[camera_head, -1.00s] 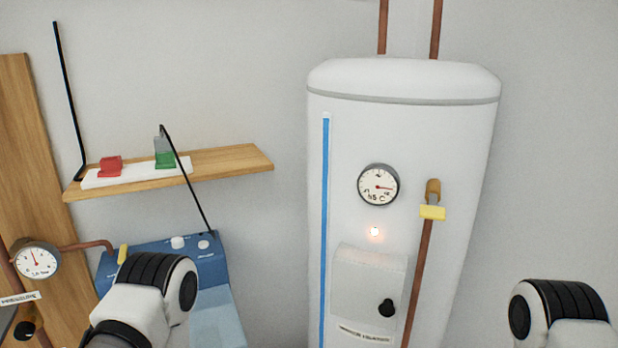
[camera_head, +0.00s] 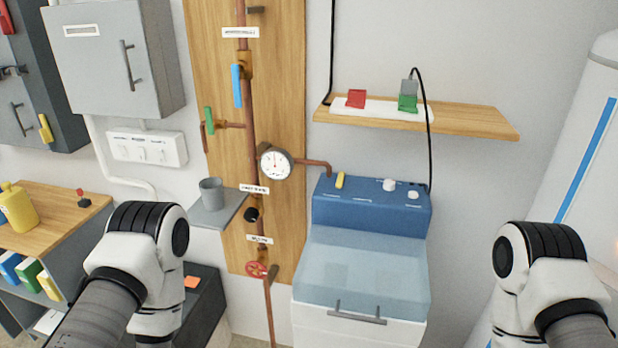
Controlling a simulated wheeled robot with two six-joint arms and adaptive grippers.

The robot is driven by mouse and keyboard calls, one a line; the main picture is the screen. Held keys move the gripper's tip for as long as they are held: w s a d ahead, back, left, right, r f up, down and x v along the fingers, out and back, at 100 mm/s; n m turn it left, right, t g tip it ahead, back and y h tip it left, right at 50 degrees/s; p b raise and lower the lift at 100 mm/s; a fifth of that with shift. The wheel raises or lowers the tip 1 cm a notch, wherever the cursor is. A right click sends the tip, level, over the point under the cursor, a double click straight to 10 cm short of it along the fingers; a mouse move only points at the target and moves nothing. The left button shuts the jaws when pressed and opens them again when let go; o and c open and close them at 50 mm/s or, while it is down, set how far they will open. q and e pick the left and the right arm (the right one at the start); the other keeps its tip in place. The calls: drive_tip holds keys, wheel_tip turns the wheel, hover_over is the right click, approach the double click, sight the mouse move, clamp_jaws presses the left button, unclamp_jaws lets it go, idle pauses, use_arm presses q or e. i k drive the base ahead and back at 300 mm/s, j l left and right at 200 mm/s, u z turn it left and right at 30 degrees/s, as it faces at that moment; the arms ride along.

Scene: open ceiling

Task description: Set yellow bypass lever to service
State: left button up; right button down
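A small yellow lever (camera_head: 340,180) stands near the left end of the sloped top of a blue unit (camera_head: 370,213). It looks close to upright, and its position marks are too small to read. A copper pipe (camera_head: 314,163) meets the unit behind it. My left and right arms show at the lower left and lower right, but neither gripper is in view. Nothing hides the lever.
Two white knobs (camera_head: 390,185) share the blue unit's top. A translucent lid (camera_head: 361,270) covers its front above a white drawer. A wooden shelf (camera_head: 470,120) with red and green switches hangs above. A pressure gauge (camera_head: 275,163) and pipe board (camera_head: 290,60) stand left.

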sight(340, 180)
drive_tip(key=i+j, duration=0.1)
drive_tip(key=j, duration=0.4)
drive_tip(key=j+u, duration=0.1)
drive_tip(key=j, duration=0.4)
drive_tip(key=i+j, duration=0.15)
drive_tip(key=j, duration=0.35)
drive_tip(key=i+j+u, duration=0.1)
drive_tip(key=j, duration=0.4)
